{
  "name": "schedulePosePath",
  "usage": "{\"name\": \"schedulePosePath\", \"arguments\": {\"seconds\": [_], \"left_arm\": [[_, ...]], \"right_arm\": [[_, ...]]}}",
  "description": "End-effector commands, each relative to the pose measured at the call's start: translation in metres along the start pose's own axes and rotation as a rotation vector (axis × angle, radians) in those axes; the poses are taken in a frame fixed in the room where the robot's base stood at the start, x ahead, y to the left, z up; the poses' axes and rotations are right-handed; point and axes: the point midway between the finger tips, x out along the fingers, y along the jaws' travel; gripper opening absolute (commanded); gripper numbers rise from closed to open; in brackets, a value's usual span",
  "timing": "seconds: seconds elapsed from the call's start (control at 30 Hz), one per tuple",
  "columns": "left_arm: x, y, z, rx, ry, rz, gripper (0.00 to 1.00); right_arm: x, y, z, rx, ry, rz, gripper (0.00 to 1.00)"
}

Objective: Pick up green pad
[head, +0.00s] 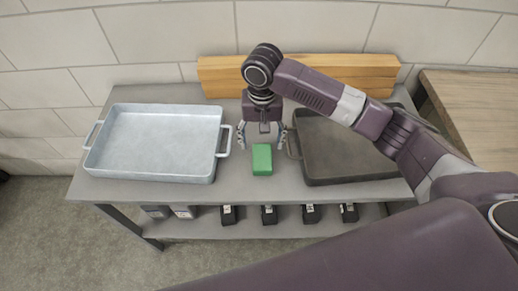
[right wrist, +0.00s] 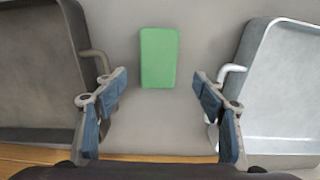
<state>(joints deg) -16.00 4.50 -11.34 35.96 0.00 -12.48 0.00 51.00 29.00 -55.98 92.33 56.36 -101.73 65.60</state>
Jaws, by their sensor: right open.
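The green pad (head: 262,159) is a small green block lying on the grey table between two trays. It also shows in the right wrist view (right wrist: 158,57), beyond the fingertips and centred between them. My right gripper (head: 264,140) is open and empty, above the table just behind the pad. Its two blue-padded fingers show in the right wrist view (right wrist: 160,92), spread wide on either side with bare table between them. The fingers do not touch the pad. My left gripper is not in view.
A light metal tray (head: 118,172) stands left of the pad and a dark tray (head: 350,178) right of it, their handles close to my fingers. A wooden block (head: 220,77) lies along the back wall. Several dark items sit on the lower shelf (head: 250,226).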

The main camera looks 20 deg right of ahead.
Motion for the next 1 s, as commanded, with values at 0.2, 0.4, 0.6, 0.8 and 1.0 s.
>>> {"name": "schedulePosePath", "arguments": {"seconds": [0.2, 0.4, 0.6, 0.8, 1.0], "left_arm": [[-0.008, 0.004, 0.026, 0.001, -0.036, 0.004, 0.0], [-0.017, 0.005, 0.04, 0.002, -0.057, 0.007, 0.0], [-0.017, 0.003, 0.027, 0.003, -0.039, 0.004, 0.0], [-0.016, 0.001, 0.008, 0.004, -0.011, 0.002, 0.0], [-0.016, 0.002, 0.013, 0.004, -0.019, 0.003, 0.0]], "right_arm": [[0.025, 0.002, 0.002, 0.0, -0.003, 0.003, 0.64], [0.055, 0.002, 0.004, -0.001, -0.002, 0.003, 0.64], [0.07, 0.002, 0.004, -0.002, 0.001, 0.001, 0.64], [0.07, 0.002, 0.004, -0.002, 0.001, 0.001, 0.63], [0.07, 0.002, 0.004, -0.002, 0.001, 0.001, 0.41]]}}
